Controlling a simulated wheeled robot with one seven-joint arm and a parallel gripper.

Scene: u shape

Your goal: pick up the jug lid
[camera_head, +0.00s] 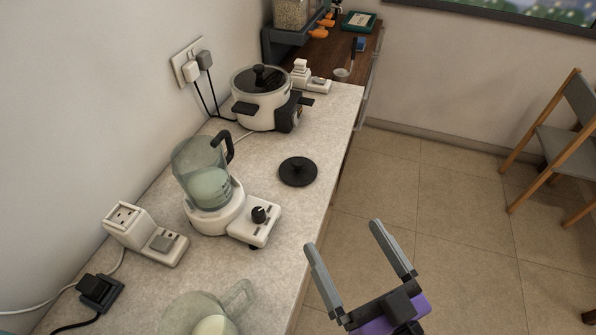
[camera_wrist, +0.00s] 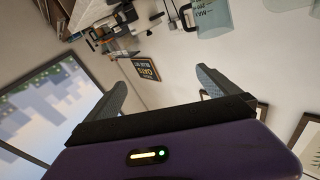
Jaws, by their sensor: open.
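I do not make out the lid in that view.
A white cooker (camera_head: 259,112) with a glass lid stands farther back on the counter (camera_head: 322,205). A socket block (camera_head: 143,235) is at left, and a second clear jug (camera_head: 205,312) is at the near edge. A chair (camera_head: 562,140) stands at right; the floor between is clear.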

